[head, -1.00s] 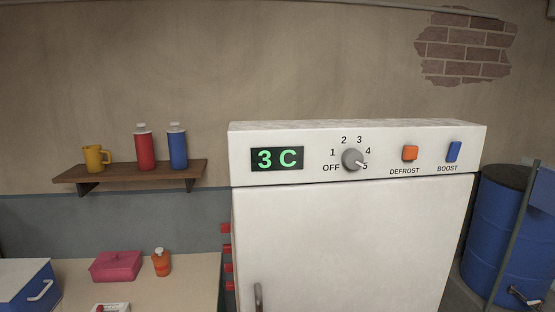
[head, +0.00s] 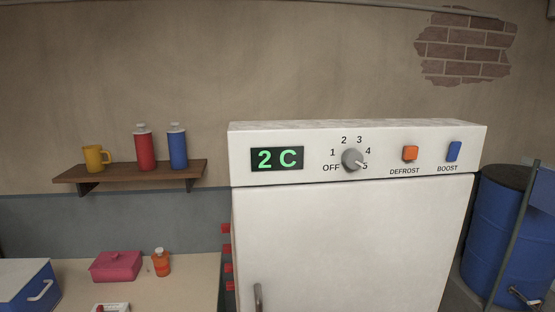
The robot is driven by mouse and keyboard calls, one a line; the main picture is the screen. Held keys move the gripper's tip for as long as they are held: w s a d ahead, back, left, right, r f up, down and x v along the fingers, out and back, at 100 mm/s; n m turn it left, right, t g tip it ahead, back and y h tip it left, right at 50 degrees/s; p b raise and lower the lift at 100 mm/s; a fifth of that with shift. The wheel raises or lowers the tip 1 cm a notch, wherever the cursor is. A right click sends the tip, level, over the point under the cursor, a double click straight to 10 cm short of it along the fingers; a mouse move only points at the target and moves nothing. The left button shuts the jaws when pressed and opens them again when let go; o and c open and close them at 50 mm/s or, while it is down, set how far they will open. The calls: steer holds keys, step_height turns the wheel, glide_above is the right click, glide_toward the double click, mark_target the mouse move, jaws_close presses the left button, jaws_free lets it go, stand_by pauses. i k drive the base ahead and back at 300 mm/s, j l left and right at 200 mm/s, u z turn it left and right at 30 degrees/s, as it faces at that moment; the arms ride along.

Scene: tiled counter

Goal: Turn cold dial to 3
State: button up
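The cold dial (head: 351,159) is a round grey knob on the white panel of the fridge (head: 350,245). Its marks run OFF, 1, 2, 3, 4, 5 around it. Its pale pointer aims right and slightly down, at the 5. The digital display (head: 277,159) left of the dial reads 2 C in green. My gripper is not in view.
An orange DEFROST button (head: 410,153) and a blue BOOST switch (head: 453,151) sit right of the dial. A wooden shelf (head: 190,168) with a yellow mug and two bottles is on the left. A blue barrel (head: 495,235) stands at right.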

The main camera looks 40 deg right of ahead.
mark_target(353, 158)
steer(key=l+z, duration=0.1)
steer(key=z, duration=0.65)
steer(key=i+l+z, duration=0.1)
steer(key=z, duration=0.65)
